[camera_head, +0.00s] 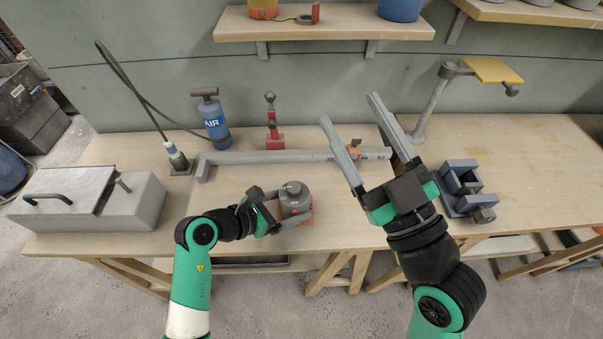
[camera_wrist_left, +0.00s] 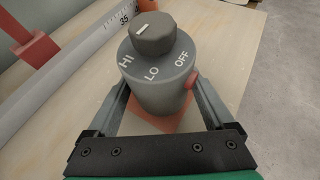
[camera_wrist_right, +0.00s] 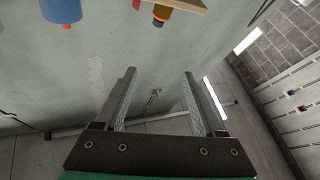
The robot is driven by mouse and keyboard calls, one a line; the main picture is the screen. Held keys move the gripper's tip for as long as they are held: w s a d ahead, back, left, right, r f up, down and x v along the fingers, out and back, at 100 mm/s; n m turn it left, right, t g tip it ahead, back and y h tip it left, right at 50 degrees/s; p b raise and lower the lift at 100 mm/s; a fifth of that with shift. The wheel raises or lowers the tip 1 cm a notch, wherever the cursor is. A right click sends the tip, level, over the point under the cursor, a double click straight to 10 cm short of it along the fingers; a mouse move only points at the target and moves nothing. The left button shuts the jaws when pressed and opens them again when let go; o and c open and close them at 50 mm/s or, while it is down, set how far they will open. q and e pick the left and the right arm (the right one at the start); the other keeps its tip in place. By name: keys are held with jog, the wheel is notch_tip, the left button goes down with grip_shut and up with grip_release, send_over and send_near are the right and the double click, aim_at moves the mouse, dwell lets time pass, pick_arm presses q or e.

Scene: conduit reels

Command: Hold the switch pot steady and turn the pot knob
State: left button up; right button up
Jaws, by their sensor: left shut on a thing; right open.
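The switch pot (camera_head: 296,203) is a grey cylinder on a reddish base, standing upright near the front edge of the workbench. Its dark knob (camera_wrist_left: 154,33) sits on top with a white mark, and HI, LO and OFF are lettered around it. My left gripper (camera_head: 284,210) is shut on the pot's body, one finger on each side, as the left wrist view shows. My right gripper (camera_head: 352,108) is open and empty, raised over the bench to the right of the pot, fingers pointing up toward the wall. The right wrist view shows nothing between its fingers (camera_wrist_right: 156,88).
Behind the pot lies a long grey ruler-like bar (camera_head: 265,157) with an orange slider. A blue air pump (camera_head: 214,122), a red stand (camera_head: 273,125) and a grey case (camera_head: 90,200) stand left. A blue-grey vise (camera_head: 462,188) stands right. A shelf (camera_head: 330,27) hangs above.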

notch_tip(320, 180, down, 15)
jog(key=s+a+g, duration=0.1)
jog(key=a+g, duration=0.1)
jog(key=g, duration=0.2)
jog(key=m+g, duration=0.1)
jog(key=m, duration=0.1)
send_near(299, 194)
jog(key=x, duration=1.1)
jog(key=shift+w+a, duration=0.3)
jog(key=shift+a, duration=0.05)
grip_shut()
